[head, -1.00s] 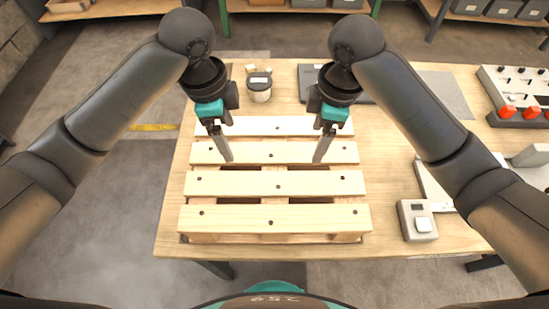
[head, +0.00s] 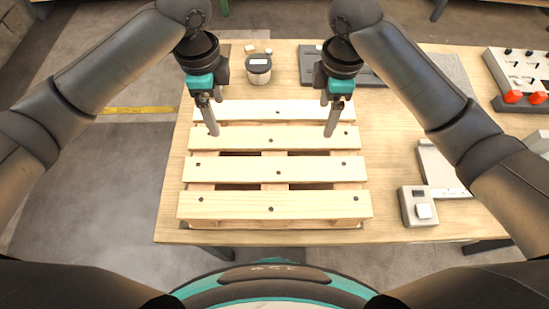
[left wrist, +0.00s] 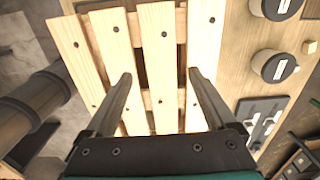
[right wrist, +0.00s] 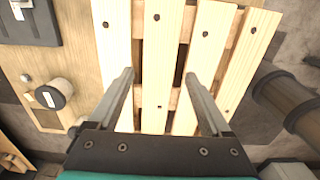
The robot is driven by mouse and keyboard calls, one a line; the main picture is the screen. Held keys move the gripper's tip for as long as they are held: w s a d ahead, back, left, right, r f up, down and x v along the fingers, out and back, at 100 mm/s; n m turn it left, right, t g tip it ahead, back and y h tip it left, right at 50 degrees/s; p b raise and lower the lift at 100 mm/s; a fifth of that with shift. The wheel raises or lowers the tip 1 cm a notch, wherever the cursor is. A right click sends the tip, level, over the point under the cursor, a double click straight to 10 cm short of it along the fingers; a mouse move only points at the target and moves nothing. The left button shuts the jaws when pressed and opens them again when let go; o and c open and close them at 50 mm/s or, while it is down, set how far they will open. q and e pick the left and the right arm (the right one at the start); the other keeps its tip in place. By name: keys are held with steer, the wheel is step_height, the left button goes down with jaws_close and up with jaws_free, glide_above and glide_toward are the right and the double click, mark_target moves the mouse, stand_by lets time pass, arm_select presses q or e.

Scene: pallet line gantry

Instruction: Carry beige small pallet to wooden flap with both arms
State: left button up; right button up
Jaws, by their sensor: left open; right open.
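The beige small pallet (head: 272,205) lies flat on the wooden table, its pale slats running left to right in the head view. My left gripper (head: 212,132) is open and empty, pointing down over the pallet's left part near its second slat from the back. My right gripper (head: 331,132) is open and empty over the right part near the same slat. The pallet shows between and beyond the open fingers in the left wrist view (left wrist: 160,40) and right wrist view (right wrist: 158,40). Whether the fingertips touch it cannot be told. I cannot make out a wooden flap.
A dark-lidded round container (head: 258,70) stands behind the pallet on the table (head: 390,170). A grey button box (head: 418,206) stands to the right, and a panel with red buttons (head: 520,80) at the far right. Open floor (head: 100,170) lies left of the table.

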mark_target(224, 137)
arm_select(q)
step_height(224, 137, down, 11)
steer(key=shift+f, duration=0.1)
arm_select(e)
step_height(224, 137, down, 11)
steer(key=shift+f, duration=0.1)
arm_select(q)
steer(key=c, duration=1.3)
arm_select(e)
jaws_close()
arm_select(q)
jaws_close()
arm_select(e)
steer(key=shift+w, duration=0.1)
